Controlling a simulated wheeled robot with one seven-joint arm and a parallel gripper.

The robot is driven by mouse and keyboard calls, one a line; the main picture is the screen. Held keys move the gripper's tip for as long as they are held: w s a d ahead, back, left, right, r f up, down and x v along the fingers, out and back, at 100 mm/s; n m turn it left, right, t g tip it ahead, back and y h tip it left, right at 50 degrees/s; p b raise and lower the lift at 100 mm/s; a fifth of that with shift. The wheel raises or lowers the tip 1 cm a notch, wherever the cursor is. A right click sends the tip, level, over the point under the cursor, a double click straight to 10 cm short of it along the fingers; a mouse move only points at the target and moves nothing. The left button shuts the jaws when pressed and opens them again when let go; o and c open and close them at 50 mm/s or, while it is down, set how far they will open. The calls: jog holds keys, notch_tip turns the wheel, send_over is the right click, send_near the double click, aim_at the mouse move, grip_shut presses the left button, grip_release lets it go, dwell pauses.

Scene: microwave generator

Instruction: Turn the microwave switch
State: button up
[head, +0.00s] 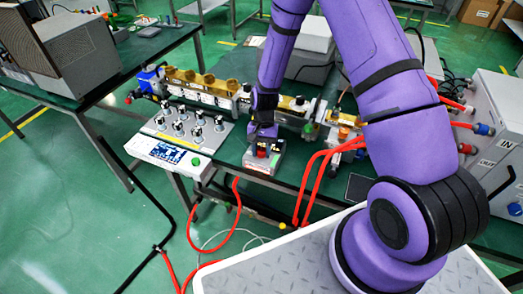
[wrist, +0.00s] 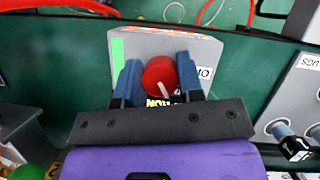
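The switch is a red round knob (wrist: 160,76) on a small grey box (wrist: 152,42). The box has a green strip and black lettering, partly covered by my gripper. In the head view the box (head: 262,165) sits at the table's front edge, with the red knob (head: 262,150) on top. My gripper (wrist: 160,70) points down at it in the wrist view, one blue finger on each side of the knob. Both fingers appear to touch the knob's sides. In the head view my gripper (head: 264,132) stands over the box and hides part of the knob.
A panel with several knobs and a screen (head: 170,153) stands left of the box. A brass waveguide row (head: 215,90) runs behind. Red hoses (head: 318,165) hang at right, near a grey cabinet (head: 495,125).

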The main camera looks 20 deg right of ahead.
jog(key=shift+n, duration=0.4)
jog(key=n+h, duration=0.1)
jog(key=n, duration=0.1)
jog(key=n+h, duration=0.1)
jog(key=n, duration=0.2)
jog(key=shift+n+g, duration=0.3)
jog(key=n+h, duration=0.2)
jog(key=n, duration=0.3)
jog(key=shift+n, duration=0.4)
jog(key=o, duration=0.9)
